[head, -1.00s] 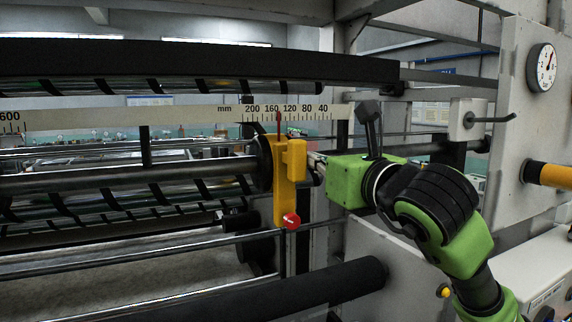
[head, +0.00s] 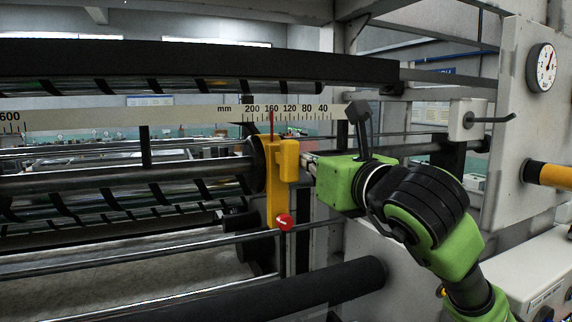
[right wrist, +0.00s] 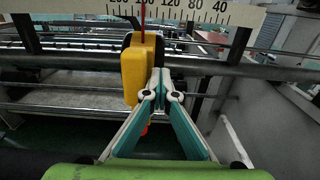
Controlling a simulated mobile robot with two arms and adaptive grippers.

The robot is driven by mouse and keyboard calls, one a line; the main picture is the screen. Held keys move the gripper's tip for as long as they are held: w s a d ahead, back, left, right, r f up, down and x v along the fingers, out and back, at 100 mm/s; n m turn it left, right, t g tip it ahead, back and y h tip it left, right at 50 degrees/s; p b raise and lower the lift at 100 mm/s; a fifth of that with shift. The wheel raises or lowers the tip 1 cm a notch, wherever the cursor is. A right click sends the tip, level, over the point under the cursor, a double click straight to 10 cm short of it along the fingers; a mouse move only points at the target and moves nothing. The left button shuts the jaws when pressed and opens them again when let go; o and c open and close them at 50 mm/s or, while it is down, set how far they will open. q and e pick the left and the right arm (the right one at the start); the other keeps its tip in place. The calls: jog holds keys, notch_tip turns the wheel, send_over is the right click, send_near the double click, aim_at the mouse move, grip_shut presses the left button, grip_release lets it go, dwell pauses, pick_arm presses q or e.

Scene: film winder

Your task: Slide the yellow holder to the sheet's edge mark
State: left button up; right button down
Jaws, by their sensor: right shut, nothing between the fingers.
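The yellow holder (head: 276,183) is upright on the rail in the head view, with a red knob (head: 285,222) near its foot and a thin red pointer (head: 271,123) on top. The pointer stands at about 160 on the scale (head: 190,115). The holder also shows in the right wrist view (right wrist: 133,75), just left of the fingertips. My right gripper (head: 306,161) is shut and empty at the holder's right side, its closed fingertips (right wrist: 158,74) against or very near it. I cannot make out the sheet's edge mark. My left gripper is out of view.
A lower rail (head: 130,250) and a black roller (head: 290,290) lie in front.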

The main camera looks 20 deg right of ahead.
jog(key=shift+a, duration=0.9)
dwell(0.3)
jog(key=shift+d, duration=0.15)
dwell(0.5)
jog(key=shift+d+b, duration=1.05)
jog(key=shift+d, duration=0.3)
jog(key=s+b, duration=0.2)
jog(key=s, duration=0.8)
jog(key=shift+s+a+r, duration=0.15)
jog(key=shift+s+r, duration=0.1)
jog(key=shift+r, duration=0.05)
jog(key=shift+r, duration=0.1)
